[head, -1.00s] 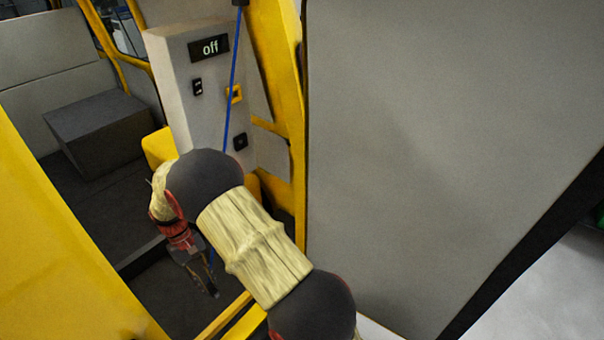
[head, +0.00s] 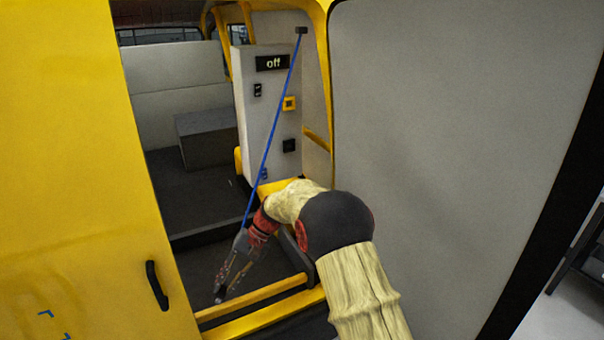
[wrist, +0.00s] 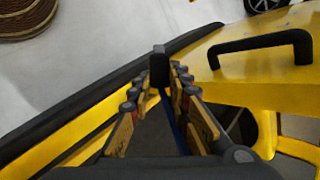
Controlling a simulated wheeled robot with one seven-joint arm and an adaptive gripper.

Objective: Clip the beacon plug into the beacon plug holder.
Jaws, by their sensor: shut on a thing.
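My gripper (head: 221,292) hangs low in the doorway of the yellow vehicle, pointing down and left. In the wrist view my gripper (wrist: 159,82) is shut on a small dark block, which I take as the beacon plug (wrist: 159,66). A blue cable (wrist: 171,122) runs back from it between the fingers. In the head view the blue cable (head: 268,150) slants from a dark mount at the panel's top down to my gripper. The grey panel carries a yellow-framed square (head: 289,103) and a dark square fitting (head: 289,146). I cannot tell which one is the beacon plug holder.
The panel's display (head: 272,62) reads "off". A yellow door with a black handle (head: 157,285) stands at left, a large grey panel (head: 450,130) at right. Yellow sill bars (head: 255,297) cross below my gripper. A dark box (head: 207,138) sits inside.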

